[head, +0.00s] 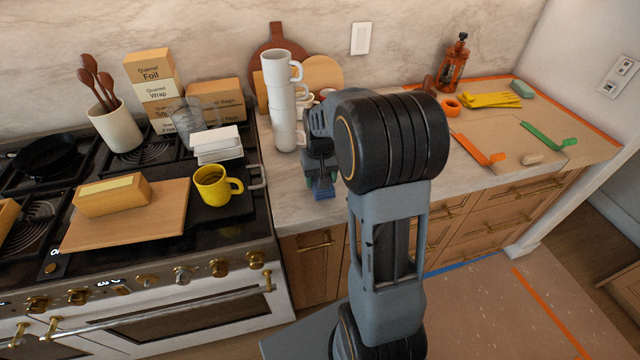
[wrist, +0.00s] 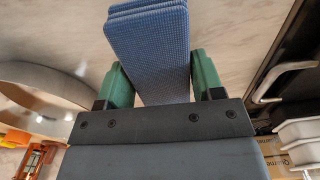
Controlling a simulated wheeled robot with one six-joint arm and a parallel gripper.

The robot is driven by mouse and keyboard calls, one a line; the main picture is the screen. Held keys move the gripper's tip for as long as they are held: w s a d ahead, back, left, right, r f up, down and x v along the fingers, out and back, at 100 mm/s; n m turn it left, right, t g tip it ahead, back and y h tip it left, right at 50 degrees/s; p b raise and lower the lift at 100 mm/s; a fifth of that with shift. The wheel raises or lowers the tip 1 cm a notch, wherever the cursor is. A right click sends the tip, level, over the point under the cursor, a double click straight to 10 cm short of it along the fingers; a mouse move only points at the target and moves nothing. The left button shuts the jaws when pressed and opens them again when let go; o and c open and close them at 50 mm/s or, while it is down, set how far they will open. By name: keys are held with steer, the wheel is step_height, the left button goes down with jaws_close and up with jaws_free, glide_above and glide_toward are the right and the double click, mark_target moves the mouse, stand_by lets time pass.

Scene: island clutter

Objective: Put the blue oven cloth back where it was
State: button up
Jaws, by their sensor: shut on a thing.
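The blue oven cloth (wrist: 150,45) is a folded, textured stack of layers. In the wrist view it stands between the two green fingertips of my gripper (wrist: 160,78), which is shut on it. The cloth sticks out past the fingertips. In the head view my gripper (head: 322,183) is over the front of the marble counter, just right of the stove. Only a small blue bit of the cloth (head: 325,193) shows there, low at the counter's front edge. My arm hides part of the area behind it. I cannot tell whether the cloth touches the counter.
A stack of white mugs (head: 283,105) stands close behind and left of my gripper. A yellow mug (head: 211,187) and a wooden board (head: 150,222) are on the stove to the left. The oven handle (head: 150,318) runs along the stove front. Orange and green tools lie on the right counter.

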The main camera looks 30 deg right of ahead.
steer(key=shift+w+f, duration=0.1)
steer(key=shift+f, duration=1.5)
steer(key=shift+f, duration=0.15)
steer(key=o, duration=0.9)
steer(key=shift+c, duration=0.2)
step_height(320, 180, up, 12)
steer(key=shift+f, duration=0.1)
steer(key=s+a+n+t, duration=0.1)
steer(key=s+a+t, duration=0.1)
steer(key=s+a, duration=0.2)
steer(key=s+a+r+n+t, duration=0.1)
steer(key=s+a, duration=0.4)
steer(key=s, duration=0.6)
steer(key=shift+s+a+r+t, duration=0.15)
steer(key=shift+s+t, duration=0.15)
steer(key=shift+t, duration=0.3)
